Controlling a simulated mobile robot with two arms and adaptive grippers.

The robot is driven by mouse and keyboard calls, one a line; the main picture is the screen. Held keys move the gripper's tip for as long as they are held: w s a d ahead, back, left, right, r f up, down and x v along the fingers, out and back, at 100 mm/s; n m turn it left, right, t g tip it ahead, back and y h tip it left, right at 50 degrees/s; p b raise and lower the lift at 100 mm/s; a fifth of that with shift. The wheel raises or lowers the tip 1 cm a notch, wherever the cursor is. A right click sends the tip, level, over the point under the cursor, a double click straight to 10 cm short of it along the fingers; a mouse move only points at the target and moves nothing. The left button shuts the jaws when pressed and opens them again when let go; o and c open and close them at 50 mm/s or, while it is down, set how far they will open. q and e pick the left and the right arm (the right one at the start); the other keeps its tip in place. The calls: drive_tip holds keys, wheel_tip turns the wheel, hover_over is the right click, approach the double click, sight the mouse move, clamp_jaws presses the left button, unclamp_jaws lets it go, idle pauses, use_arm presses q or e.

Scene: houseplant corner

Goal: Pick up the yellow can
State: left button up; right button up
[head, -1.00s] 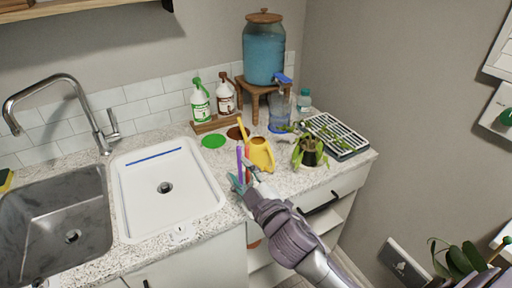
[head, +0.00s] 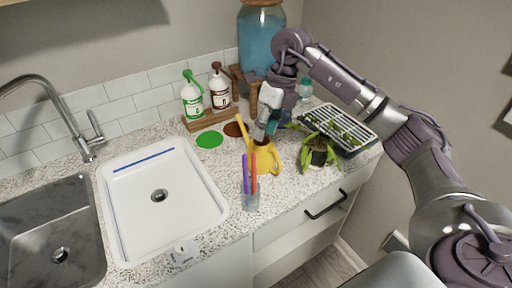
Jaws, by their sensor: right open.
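The yellow can (head: 265,163), a small watering can with a long spout to the upper left and a handle on its right, stands upright on the speckled counter in the head view. My right gripper (head: 263,132) is open and points down at the can's top. Its fingertips overlap the can's rim in the picture. I cannot tell whether they touch it or reach inside. My left gripper is not in view.
A clear cup (head: 251,201) with purple and red sticks stands just in front of the can. A drooping potted plant (head: 319,153) and a seedling tray (head: 345,133) are to the right. A white sink (head: 205,215) lies left.

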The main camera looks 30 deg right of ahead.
drive_tip(key=h, duration=0.2)
approach(277, 155)
drive_tip(key=shift+m+g, duration=0.3)
drive_tip(key=shift+m, duration=0.1)
drive_tip(key=f+p, duration=0.1)
drive_tip(key=f, duration=0.4)
drive_tip(key=shift+s+a+f+p, duration=0.15)
drive_tip(key=shift+a+p, duration=0.1)
drive_tip(key=shift+p, duration=0.15)
drive_tip(key=f, duration=0.1)
drive_tip(key=f+p, duration=0.1)
drive_tip(key=f, duration=0.1)
drive_tip(key=f+p, duration=0.1)
drive_tip(key=f, duration=0.1)
drive_tip(key=shift+w+a+f, duration=0.1)
drive_tip(key=shift+w+f, duration=0.05)
drive_tip(key=shift+w, duration=0.15)
drive_tip(key=shift+f, duration=0.2)
clamp_jaws()
drive_tip(key=shift+r, duration=0.1)
